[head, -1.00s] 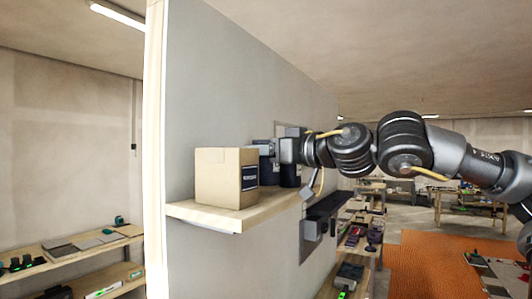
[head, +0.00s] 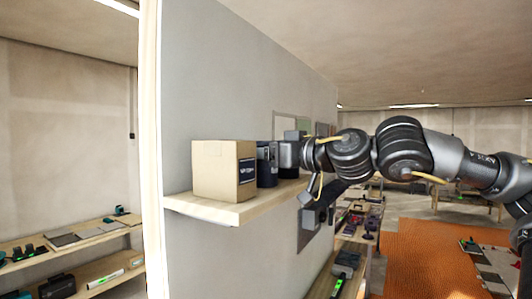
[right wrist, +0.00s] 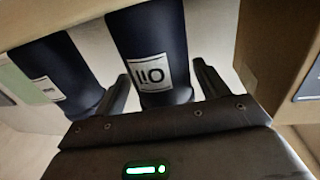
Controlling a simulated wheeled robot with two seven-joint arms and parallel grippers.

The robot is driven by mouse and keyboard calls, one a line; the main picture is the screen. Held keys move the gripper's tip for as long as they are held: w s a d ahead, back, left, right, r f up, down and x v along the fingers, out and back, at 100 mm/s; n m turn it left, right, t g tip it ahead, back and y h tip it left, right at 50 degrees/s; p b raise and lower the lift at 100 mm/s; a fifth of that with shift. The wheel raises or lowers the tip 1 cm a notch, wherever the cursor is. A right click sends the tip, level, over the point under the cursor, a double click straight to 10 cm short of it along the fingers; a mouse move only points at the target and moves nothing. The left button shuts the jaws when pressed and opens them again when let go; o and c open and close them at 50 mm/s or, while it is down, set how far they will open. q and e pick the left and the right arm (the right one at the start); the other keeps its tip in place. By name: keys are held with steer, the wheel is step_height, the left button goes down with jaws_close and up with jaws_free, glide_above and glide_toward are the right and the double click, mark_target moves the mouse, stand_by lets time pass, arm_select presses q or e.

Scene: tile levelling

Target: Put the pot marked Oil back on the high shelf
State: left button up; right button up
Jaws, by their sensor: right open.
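In the right wrist view the dark blue pot marked Oil (right wrist: 150,38) shows its white label upside down. It stands between the two open fingers of my right gripper (right wrist: 160,90); contact with them cannot be told. In the head view a dark pot (head: 267,168) stands on the high shelf (head: 232,209), right of a cardboard box; its label is unreadable at this size. My right gripper (head: 289,155) is at shelf height, just right of this pot, and hides what is behind it. My left gripper is not in view.
The cardboard box (head: 222,171) sits at the shelf's near end, close to the pot. A second dark pot (right wrist: 50,75) stands on the other side of Oil in the wrist view. A grey wall (head: 235,90) backs the shelf. A dark fixture (head: 312,216) is below.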

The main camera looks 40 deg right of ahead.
steer(key=shift+r, duration=0.25)
steer(key=shift+s, duration=0.2)
steer(key=s+d+b, duration=0.1)
steer(key=s+b, duration=0.5)
steer(key=s, duration=0.5)
steer(key=shift+s+d, duration=0.25)
steer(key=shift+s, duration=0.05)
